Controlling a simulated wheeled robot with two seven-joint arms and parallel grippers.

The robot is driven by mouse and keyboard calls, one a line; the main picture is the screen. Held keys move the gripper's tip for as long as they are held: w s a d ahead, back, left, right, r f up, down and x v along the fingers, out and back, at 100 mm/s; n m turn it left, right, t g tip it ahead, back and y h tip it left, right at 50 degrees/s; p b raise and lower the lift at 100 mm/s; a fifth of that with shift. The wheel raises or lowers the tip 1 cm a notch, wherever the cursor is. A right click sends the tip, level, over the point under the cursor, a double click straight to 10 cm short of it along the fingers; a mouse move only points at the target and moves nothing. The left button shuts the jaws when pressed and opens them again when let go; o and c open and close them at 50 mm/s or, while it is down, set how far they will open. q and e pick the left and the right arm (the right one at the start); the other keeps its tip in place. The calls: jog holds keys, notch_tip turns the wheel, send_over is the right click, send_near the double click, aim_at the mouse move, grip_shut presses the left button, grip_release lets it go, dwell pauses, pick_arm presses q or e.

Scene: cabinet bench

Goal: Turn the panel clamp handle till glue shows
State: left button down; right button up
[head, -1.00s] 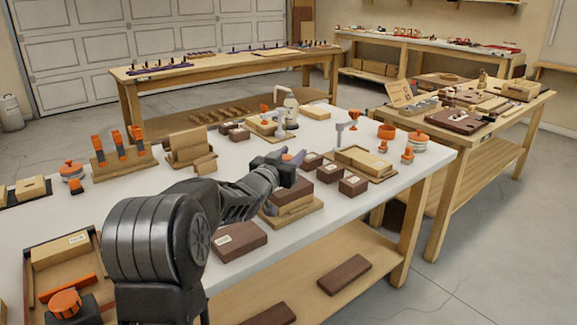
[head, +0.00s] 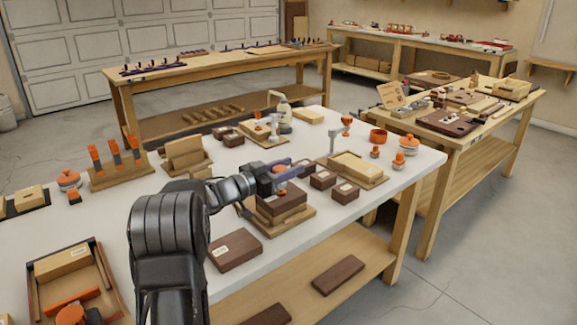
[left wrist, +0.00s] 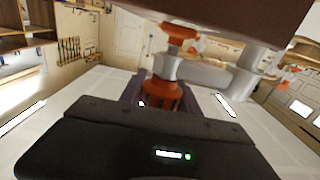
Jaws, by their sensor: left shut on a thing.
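My left gripper (head: 290,170) is shut on the orange clamp handle (left wrist: 163,95), above a stack on the near part of the white bench. The handle also shows in the head view (head: 281,169), partly hidden by the purple fingers. In the left wrist view the grey clamp body (left wrist: 205,74) lies just beyond the handle, with another orange part (left wrist: 180,34) past it. The clamped dark brown panel (head: 280,203) rests on a light wood base (head: 297,222). I cannot make out glue at the panel's edges. My right gripper is not in view.
A dark labelled block (head: 235,250) lies left of the stack; small dark blocks (head: 323,179) lie to its right. A wooden tray (head: 358,168), orange-lidded pots (head: 405,144) and an upright rack (head: 118,165) also stand on the bench. The bench's front edge is near.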

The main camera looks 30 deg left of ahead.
aim_at(274, 173)
pick_arm(q)
jog(key=shift+r, duration=0.1)
jog(key=c, duration=0.9)
grip_release()
jog(key=shift+v, duration=3.9)
